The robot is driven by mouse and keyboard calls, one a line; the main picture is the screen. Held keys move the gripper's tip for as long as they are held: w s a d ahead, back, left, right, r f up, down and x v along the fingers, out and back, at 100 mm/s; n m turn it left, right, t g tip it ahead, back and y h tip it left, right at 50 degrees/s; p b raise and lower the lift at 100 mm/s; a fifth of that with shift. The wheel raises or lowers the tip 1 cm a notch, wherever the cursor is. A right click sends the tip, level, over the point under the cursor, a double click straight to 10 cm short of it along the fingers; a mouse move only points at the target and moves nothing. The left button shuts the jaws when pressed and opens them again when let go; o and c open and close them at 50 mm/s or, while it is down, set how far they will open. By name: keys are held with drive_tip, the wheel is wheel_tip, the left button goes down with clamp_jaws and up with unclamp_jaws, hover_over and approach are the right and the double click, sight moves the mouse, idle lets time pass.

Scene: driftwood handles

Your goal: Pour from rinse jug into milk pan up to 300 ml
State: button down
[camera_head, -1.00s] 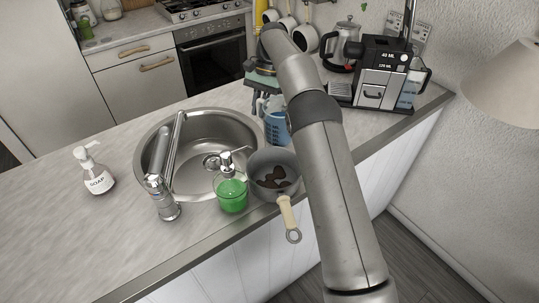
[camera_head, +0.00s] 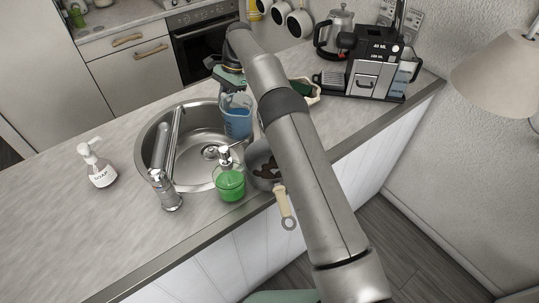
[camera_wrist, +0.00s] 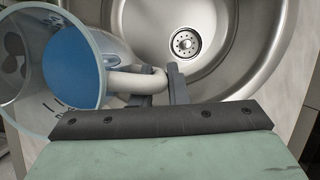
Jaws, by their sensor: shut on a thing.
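The rinse jug (camera_head: 237,123) is a clear jug with blue liquid, over the right rim of the sink in the head view. It looks roughly upright. In the wrist view the jug (camera_wrist: 72,70) fills the left side, its pale handle between my fingers. My gripper (camera_head: 236,96) is shut on that handle; its fingers also show in the wrist view (camera_wrist: 158,88). The milk pan (camera_head: 262,157) is grey with a cream handle and holds dark brown pieces. It stands on the counter nearer the front edge than the jug, its right side hidden by my arm.
A green soap dispenser (camera_head: 230,184) stands just left of the pan. The sink (camera_head: 190,145) with its tap (camera_head: 164,188) lies left of the jug. A dish with a green sponge (camera_head: 300,89) and a coffee machine (camera_head: 377,72) are to the right. A soap bottle (camera_head: 98,166) stands far left.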

sight(231, 98)
drive_tip(key=shift+s+d+r+t+y, duration=0.45)
drive_tip(key=shift+s+t, duration=0.15)
drive_tip(key=shift+t, duration=0.1)
drive_tip(key=shift+s+d+r+n+t+y, duration=0.35)
drive_tip(key=shift+s+r+t+y, duration=0.25)
drive_tip(key=shift+r+t, duration=0.15)
drive_tip(key=shift+s+d+r+t+y, duration=0.45)
drive_tip(key=shift+s+r, duration=0.1)
drive_tip(key=shift+r, duration=0.05)
drive_tip(key=shift+s+d+r+n+t, duration=0.3)
drive_tip(key=shift+s+r+t, duration=0.15)
drive_tip(key=shift+r, duration=0.1)
drive_tip(key=shift+r+y, duration=0.1)
drive_tip(key=shift+y, duration=0.2)
drive_tip(key=shift+s+d+r, duration=0.15)
drive_tip(key=shift+s+r, duration=0.05)
drive_tip(key=shift+r, duration=0.1)
drive_tip(key=shift+s+d+r+t, duration=0.15)
drive_tip(key=shift+s+r+t, duration=0.05)
drive_tip(key=shift+s+t, duration=0.05)
drive_tip(key=shift+r, duration=0.1)
